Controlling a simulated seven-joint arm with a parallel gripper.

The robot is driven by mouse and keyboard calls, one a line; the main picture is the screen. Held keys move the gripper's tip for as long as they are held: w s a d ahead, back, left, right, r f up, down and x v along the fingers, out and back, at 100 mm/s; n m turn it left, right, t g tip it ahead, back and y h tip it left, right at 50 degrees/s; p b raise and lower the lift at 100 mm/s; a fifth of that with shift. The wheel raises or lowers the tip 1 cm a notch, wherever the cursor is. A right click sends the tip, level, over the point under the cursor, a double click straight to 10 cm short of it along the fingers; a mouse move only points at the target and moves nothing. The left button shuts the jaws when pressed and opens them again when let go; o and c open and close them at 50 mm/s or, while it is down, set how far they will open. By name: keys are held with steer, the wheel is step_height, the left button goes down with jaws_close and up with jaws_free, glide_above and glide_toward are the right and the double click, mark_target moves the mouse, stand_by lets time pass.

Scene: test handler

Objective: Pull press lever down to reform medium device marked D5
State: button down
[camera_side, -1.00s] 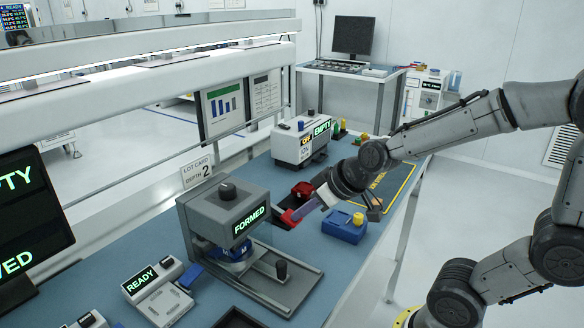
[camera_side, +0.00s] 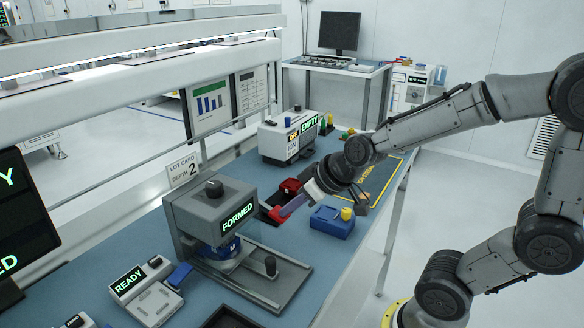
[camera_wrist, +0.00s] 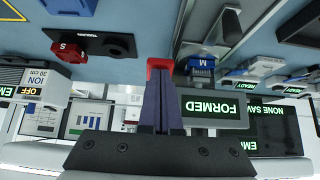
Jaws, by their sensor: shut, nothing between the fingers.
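The grey press (camera_side: 212,212) stands on the blue bench, and its display reads FORMED. The display also shows upside down in the wrist view (camera_wrist: 215,108). A blue device (camera_side: 222,248) sits under the press head; an "M" shows on it in the wrist view (camera_wrist: 202,65), but no D5 mark can be read. A red handle, apparently the press lever's (camera_side: 272,213), is low at the press's right side. My gripper (camera_side: 286,211) is shut, its purple fingers pointing down at the red handle. The red also shows at the fingertips in the wrist view (camera_wrist: 159,66). Contact is unclear.
A blue block with a yellow knob (camera_side: 332,222) stands right of my gripper. A red part (camera_side: 289,186) lies behind it. A white ioniser box (camera_side: 288,138) is farther back. A READY unit (camera_side: 145,290) stands front left. A black knob (camera_side: 270,265) stands on the press base.

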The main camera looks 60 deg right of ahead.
steer(key=s+f+v, duration=0.1)
steer(key=v, duration=1.2)
steer(key=shift+s, duration=0.1)
steer(key=s+a+f+g, duration=0.2)
steer(key=s+f, duration=0.2)
steer(key=s, duration=0.2)
steer(key=shift+f+g, duration=0.3)
stand_by(0.5)
